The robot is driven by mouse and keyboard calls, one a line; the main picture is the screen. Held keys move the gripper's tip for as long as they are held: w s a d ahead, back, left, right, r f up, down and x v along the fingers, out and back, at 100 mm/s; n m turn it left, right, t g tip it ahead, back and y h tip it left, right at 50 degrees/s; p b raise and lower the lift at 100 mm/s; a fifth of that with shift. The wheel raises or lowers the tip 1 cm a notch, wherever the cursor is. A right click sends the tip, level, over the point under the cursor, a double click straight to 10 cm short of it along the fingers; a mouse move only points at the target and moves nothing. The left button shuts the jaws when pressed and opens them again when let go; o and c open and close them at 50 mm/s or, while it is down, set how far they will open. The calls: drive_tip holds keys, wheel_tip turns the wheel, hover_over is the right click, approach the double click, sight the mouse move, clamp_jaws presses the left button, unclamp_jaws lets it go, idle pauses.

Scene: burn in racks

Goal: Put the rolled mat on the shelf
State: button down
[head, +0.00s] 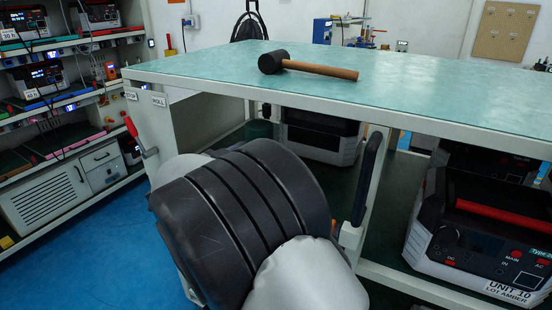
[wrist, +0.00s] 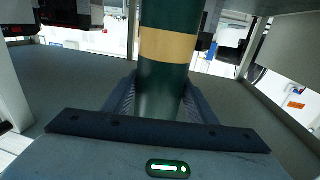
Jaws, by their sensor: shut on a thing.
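The rolled mat (wrist: 165,85) is a dark green roll with a tan band (wrist: 167,46). In the wrist view it runs upright through the picture, between the two dark fingers of my gripper (wrist: 164,100), which is shut on it. Its upper end is cut off by the frame. In the head view a small dark green piece, probably the mat (head: 260,129), shows under the workbench behind my arm; my gripper is hidden there. The bench's dark lower shelf (wrist: 75,80) spreads around the mat in the wrist view. I cannot tell whether the mat touches it.
The green workbench top (head: 420,82) carries a black mallet (head: 274,62) with a wooden handle. A grey-white unit (head: 322,137) and a unit with a red handle (head: 480,235) stand under the bench. A rack of units (head: 50,140) stands at left. Blue floor lies between.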

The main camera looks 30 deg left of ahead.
drive_tip(key=w+d+f+b, duration=0.1)
drive_tip(key=w+f+b, duration=0.1)
drive_tip(key=w, duration=0.3)
drive_tip(key=shift+w+f, duration=0.25)
drive_tip(key=shift+f, duration=0.45)
drive_tip(key=c, duration=0.7)
unclamp_jaws()
drive_tip(key=shift+f, duration=0.15)
drive_tip(key=shift+c, duration=0.2)
drive_tip(key=s+a+p, duration=0.2)
drive_tip(key=s, duration=1)
drive_tip(key=shift+a, duration=0.15)
